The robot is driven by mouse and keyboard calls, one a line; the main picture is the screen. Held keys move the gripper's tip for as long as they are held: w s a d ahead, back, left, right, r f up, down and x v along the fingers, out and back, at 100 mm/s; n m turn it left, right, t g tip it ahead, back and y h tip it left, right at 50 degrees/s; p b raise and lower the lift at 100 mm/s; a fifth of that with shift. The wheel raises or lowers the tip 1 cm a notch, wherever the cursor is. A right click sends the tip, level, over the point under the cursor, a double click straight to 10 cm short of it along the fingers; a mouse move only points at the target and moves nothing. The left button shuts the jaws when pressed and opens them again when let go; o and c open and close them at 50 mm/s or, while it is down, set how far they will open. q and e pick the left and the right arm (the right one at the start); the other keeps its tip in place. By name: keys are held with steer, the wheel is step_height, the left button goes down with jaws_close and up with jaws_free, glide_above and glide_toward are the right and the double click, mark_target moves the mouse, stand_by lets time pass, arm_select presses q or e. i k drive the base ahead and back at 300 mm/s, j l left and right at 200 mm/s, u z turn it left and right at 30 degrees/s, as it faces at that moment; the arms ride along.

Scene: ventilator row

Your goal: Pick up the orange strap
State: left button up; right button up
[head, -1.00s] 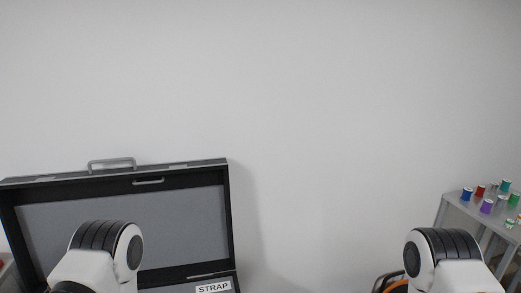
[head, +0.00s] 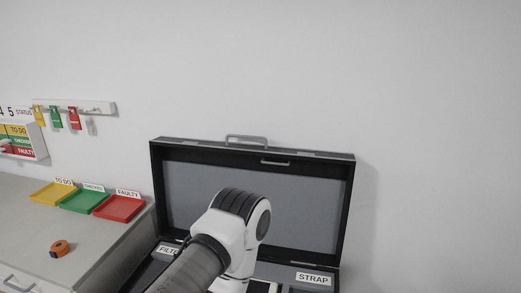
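A small orange object with a dark middle (head: 60,248), like a rolled strap, lies on the grey counter at the left of the head view. I cannot tell for sure that it is the orange strap. An open black case (head: 345,210) stands in the middle, with a STRAP label (head: 313,278) at its lower right; its inside is mostly cut off. My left arm rises in front of the case, but its gripper is out of view. My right arm and gripper are not in view.
Yellow (head: 47,197), green (head: 76,206) and red (head: 110,213) trays stand at the back of the counter (head: 30,225). Coloured tags hang from a wall rail (head: 95,106). The case and my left arm stand right of the counter.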

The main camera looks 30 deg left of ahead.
mark_target(60, 249)
steer(key=u, duration=2.35)
steer(key=i+j+z, duration=0.1)
steer(key=z, duration=0.3)
steer(key=i+j+z, duration=0.15)
steer(key=z, duration=0.3)
steer(key=i+j+z, duration=0.1)
steer(key=z, duration=0.3)
steer(key=i+j+z, duration=0.1)
steer(key=j, duration=0.35)
steer(key=i+j+z, duration=0.1)
steer(key=j, duration=0.4)
steer(key=i+j+z, duration=0.1)
steer(key=j, duration=0.4)
steer(key=i+j+z, duration=0.1)
steer(key=j, duration=0.4)
steer(key=i, duration=0.1)
